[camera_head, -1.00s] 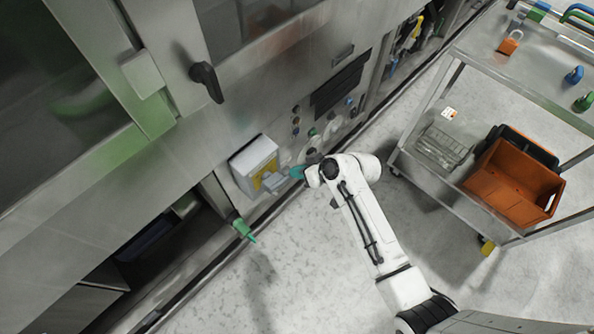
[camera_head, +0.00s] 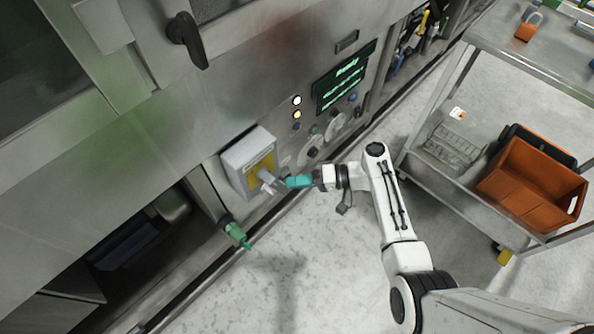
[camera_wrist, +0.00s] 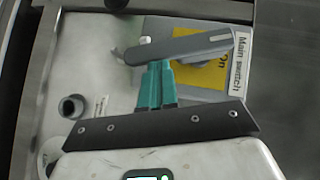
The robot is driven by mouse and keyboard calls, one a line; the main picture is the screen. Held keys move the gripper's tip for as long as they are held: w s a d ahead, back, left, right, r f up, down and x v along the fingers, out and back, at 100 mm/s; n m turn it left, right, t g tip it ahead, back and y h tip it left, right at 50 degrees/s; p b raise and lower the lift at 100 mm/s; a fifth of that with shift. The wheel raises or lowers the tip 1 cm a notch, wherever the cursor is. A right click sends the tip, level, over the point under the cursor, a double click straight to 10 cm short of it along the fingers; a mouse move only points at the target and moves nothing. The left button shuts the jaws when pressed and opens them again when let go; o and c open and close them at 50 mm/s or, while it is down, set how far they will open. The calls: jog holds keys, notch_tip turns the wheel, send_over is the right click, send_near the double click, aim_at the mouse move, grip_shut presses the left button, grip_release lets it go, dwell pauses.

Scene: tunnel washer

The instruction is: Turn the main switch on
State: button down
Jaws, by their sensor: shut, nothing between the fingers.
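The main switch is a grey box (camera_head: 240,157) on the machine's steel front with a yellow plate and a grey handle (camera_head: 267,180). In the wrist view the grey handle (camera_wrist: 180,46) runs nearly level across the yellow plate (camera_wrist: 205,82), its right end a little higher. The word "On" shows on the plate, beside a "Main switch" label (camera_wrist: 241,62). My gripper (camera_head: 289,182) has teal fingers, shut and empty, just right of the handle. In the wrist view the fingers (camera_wrist: 157,82) reach to the handle's lower edge; I cannot tell whether they touch it.
A green fitting (camera_head: 236,234) sticks out below the box. A steel cart (camera_head: 480,206) with an orange crate (camera_head: 530,187) stands right. The floor between is clear.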

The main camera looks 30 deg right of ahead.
jog(key=shift+s+a+f+m+y+b, duration=0.2)
jog(key=shift+a+f+m+y+b, duration=0.55)
jog(key=shift+b, duration=0.2)
jog(key=shift+a+f, duration=0.1)
jog(key=shift+f, duration=0.05)
